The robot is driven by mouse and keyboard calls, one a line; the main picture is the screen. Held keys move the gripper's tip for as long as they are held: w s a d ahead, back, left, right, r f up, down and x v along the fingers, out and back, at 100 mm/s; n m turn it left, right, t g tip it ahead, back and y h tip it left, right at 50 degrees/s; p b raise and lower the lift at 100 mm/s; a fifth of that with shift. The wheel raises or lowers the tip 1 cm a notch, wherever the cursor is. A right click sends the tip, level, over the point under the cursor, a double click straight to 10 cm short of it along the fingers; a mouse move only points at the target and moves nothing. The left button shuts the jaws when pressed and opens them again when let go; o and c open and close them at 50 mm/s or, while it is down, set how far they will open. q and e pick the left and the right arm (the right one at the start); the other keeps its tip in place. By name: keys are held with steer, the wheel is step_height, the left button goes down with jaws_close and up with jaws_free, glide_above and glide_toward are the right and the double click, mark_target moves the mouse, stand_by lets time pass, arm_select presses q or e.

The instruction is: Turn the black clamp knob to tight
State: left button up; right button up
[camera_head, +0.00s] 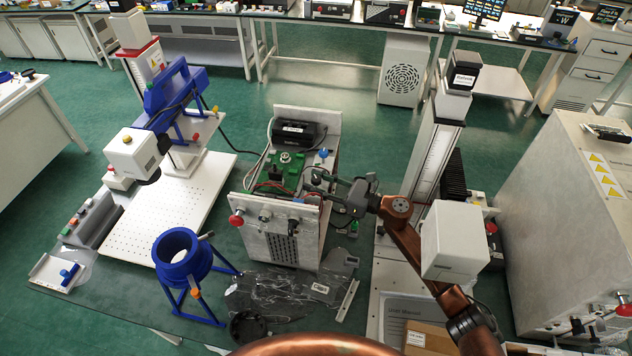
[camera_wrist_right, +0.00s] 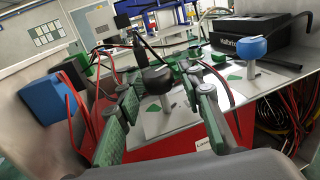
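The black clamp knob (camera_wrist_right: 155,80) stands on a light metal post in the right wrist view, between the fingers of my right gripper (camera_wrist_right: 163,88). The fingers have green pads and are apart, with a gap visible around the knob; I see no clear contact. In the head view my right gripper (camera_head: 322,180) reaches in from the right over the open-topped grey unit (camera_head: 284,232). There the black knob is small and hard to pick out by the fingertips. My left gripper is not in view.
A blue knob (camera_wrist_right: 252,46) stands on a similar post nearby; it also shows in the head view (camera_head: 323,153). A black box (camera_head: 297,133), green blocks and red cables lie around. A blue ring stand (camera_head: 178,255) is at front left.

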steer(key=shift+o, duration=0.6)
steer(key=shift+s+d, duration=0.1)
steer(key=shift+d, duration=0.2)
steer(key=v, duration=0.7)
